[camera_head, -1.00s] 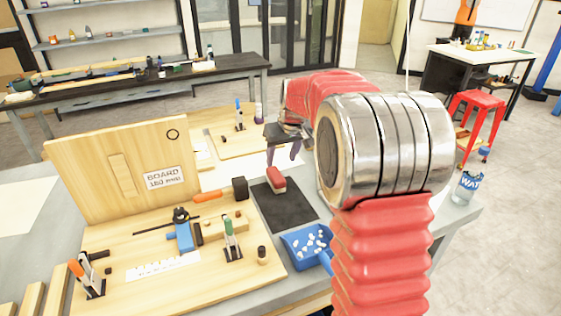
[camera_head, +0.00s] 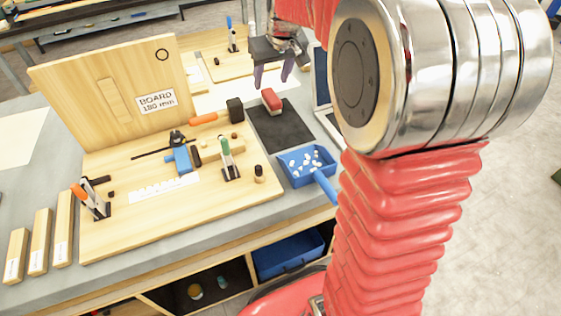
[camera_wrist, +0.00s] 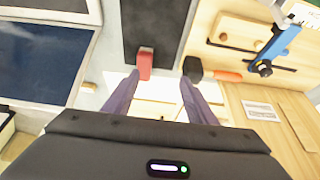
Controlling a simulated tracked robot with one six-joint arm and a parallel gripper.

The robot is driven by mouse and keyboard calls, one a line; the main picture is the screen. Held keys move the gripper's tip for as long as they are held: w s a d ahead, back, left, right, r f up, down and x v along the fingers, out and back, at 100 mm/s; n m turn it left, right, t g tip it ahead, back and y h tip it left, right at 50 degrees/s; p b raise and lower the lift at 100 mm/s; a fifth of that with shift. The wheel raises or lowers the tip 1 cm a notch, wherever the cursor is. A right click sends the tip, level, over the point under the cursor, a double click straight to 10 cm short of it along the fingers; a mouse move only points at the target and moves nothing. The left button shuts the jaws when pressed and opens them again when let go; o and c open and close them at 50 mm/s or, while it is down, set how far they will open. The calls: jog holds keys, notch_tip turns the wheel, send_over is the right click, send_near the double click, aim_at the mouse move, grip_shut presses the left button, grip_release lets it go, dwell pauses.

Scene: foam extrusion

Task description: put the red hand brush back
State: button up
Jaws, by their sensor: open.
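The red hand brush (camera_head: 271,98) lies at the far end of the dark mat (camera_head: 283,128) on the workbench. It has a red top and a pale lower edge. In the wrist view the brush (camera_wrist: 145,62) shows near the left fingertip, at the end of the dark mat (camera_wrist: 152,25). My gripper (camera_head: 272,78) is open and empty, its purple fingers pointing down just beyond the brush. In the wrist view my gripper (camera_wrist: 160,82) has its fingers wide apart, with the brush ahead of the tips. I see no contact.
A blue dustpan (camera_head: 290,174) with white bits lies near the mat. A black-headed mallet (camera_head: 235,110) lies left of the mat. A wooden work board (camera_head: 150,220) holds tools. An upright board (camera_head: 110,95) stands behind it.

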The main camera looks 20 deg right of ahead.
jog(key=s+a+r, duration=0.2)
jog(key=s+a, duration=0.1)
jog(key=s, duration=0.4)
jog(key=s+a+r, duration=0.2)
jog(key=s+a, duration=0.2)
jog(key=s, duration=0.4)
jog(key=s+a+f, duration=0.1)
jog(key=s+f, duration=0.1)
jog(key=s, duration=0.5)
jog(key=s+a+f, duration=0.2)
jog(key=s, duration=0.6)
jog(key=shift+s+a+t, duration=0.15)
jog(key=shift+a+t, duration=0.15)
jog(key=shift+t, duration=0.1)
jog(key=shift+c, duration=0.2)
